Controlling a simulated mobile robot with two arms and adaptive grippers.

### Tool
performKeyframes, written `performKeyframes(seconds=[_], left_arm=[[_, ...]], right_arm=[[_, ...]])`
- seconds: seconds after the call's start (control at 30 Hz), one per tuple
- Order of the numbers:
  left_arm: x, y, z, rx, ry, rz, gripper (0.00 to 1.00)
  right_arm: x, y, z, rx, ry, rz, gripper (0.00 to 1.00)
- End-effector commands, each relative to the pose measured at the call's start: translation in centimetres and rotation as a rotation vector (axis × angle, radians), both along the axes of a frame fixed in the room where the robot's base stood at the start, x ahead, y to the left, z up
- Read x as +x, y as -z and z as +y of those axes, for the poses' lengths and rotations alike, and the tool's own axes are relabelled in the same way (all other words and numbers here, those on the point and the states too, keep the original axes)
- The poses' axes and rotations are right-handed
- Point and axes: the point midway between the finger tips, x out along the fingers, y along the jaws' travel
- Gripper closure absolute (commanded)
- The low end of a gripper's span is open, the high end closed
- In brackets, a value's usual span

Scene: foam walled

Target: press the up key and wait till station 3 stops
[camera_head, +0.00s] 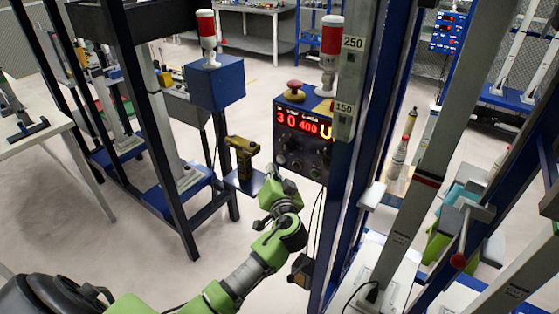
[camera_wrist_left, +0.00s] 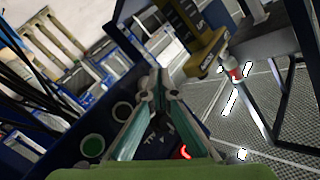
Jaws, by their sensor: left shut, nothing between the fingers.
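The control box (camera_head: 303,138) has a dark front with a lit display (camera_head: 303,124) of red digits reading about "3 0 400" and a yellow "U". Round dark keys sit below it; their marks are too small to read. My left gripper (camera_head: 268,178) is just left of the box's lower front, its fingers shut and empty. In the left wrist view the shut fingers (camera_wrist_left: 158,82) point over the panel. Small arrow marks show between the fingers. Contact cannot be told. My right gripper is out of view.
A red mushroom button (camera_head: 294,87) and a red-topped signal lamp (camera_head: 331,40) are on the box. A yellow tool (camera_head: 242,152) stands close left of my gripper. A column labelled 250 and 150 (camera_head: 345,90) rises at right. Open floor (camera_head: 130,235) lies left.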

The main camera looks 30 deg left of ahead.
Motion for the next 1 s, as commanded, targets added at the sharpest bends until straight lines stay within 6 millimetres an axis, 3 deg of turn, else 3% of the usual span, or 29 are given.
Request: performKeyframes(seconds=[0.4, 1.0], left_arm=[[-3.9, -0.1, 0.3, 0.001, 0.001, 0.000, 1.00], [-4.1, -0.1, 0.4, 0.001, -0.001, 0.000, 1.00]], right_arm=[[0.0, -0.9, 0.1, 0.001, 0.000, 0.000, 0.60], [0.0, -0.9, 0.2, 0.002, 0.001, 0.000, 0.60]])
